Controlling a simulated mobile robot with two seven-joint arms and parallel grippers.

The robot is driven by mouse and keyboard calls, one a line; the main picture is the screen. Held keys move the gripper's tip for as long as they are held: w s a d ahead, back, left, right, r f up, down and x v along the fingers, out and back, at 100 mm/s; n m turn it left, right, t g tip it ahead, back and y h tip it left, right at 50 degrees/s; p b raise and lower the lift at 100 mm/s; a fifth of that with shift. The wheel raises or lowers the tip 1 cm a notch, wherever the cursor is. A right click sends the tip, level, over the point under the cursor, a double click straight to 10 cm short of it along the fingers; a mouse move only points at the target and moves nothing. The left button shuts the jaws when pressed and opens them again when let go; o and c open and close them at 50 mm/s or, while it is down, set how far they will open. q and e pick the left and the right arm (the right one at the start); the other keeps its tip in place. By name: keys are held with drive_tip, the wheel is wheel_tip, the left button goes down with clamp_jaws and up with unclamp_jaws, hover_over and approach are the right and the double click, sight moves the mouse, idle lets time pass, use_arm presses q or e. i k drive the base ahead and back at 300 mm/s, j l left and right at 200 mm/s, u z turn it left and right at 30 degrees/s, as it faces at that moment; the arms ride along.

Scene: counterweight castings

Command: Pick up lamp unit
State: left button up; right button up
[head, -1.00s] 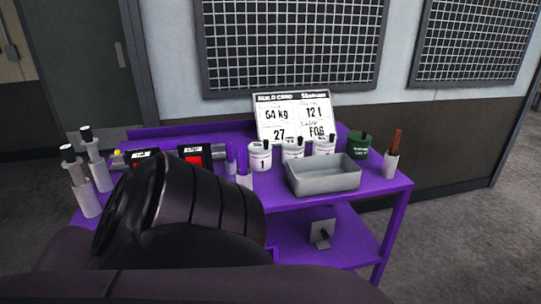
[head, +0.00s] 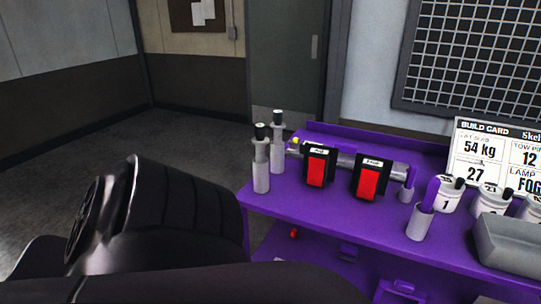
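Two black units with red faces, which look like lamp units, stand side by side on the purple cart. The left lamp unit (head: 318,168) and the right lamp unit (head: 369,179) rest against a grey horizontal bar (head: 345,160). Each has a small white label on top, too small to read surely. The build card (head: 483,160) behind them shows "LAMP FOG", cut off by the right edge. A large black arm part of mine fills the lower left, and I see no gripper fingers. Neither gripper is in view.
Tall grey cylinders with black tops (head: 262,160) stand left of the lamp units. White numbered pots (head: 447,196), a grey holder with a purple item (head: 420,220) and a grey tray (head: 508,243) stand to the right. Bare purple cart top (head: 325,212) lies before the lamps. Open floor lies left.

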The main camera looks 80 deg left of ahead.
sight(320, 161)
drive_tip(key=u, duration=2)
